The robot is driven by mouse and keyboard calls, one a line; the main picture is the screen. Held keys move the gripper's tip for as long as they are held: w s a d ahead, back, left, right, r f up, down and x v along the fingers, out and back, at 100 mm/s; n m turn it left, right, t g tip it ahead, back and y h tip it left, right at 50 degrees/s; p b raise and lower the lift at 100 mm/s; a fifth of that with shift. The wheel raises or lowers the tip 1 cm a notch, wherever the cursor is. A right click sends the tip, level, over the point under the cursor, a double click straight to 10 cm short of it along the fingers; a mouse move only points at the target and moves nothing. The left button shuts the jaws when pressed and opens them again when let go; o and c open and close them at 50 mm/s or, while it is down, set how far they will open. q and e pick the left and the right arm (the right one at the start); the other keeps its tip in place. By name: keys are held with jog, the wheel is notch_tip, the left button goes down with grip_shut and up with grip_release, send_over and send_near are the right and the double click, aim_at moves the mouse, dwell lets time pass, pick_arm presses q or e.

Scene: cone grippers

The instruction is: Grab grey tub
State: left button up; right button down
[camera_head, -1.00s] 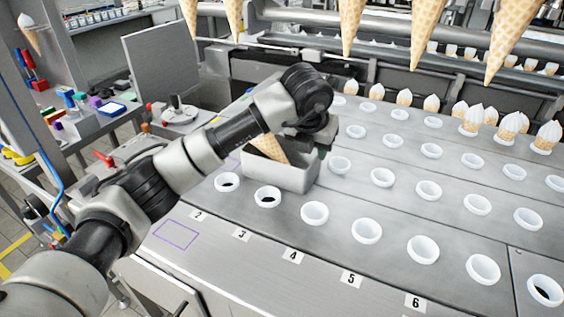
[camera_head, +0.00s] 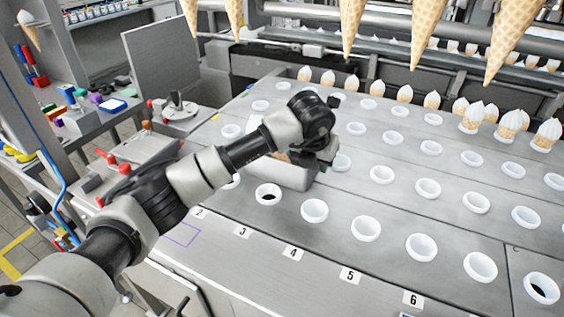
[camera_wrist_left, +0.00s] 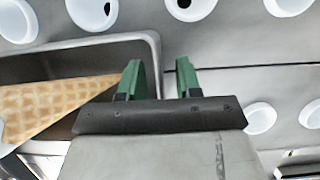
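The grey tub (camera_head: 283,175) stands on the grey machine top in the head view, partly hidden by my left arm. A waffle cone lies in it; the cone shows in the left wrist view (camera_wrist_left: 50,103). In that view the tub (camera_wrist_left: 95,43) has one side wall reaching between my green fingertips. My left gripper (camera_wrist_left: 159,78) is open, one finger inside the tub and one outside; whether either touches the wall is unclear. In the head view the left gripper (camera_head: 322,158) is at the tub's right end. My right gripper is not in view.
White cup holders (camera_head: 314,210) in rows surround the tub. Several filled cones (camera_head: 475,118) stand at the back, and large cones (camera_head: 352,25) hang above. A side bench (camera_head: 120,120) with coloured items is at the left. The front strip with number labels is mostly clear.

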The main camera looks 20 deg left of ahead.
pick_arm(q)
jog(key=shift+f, duration=0.2)
jog(key=shift+c, duration=0.5)
grip_shut()
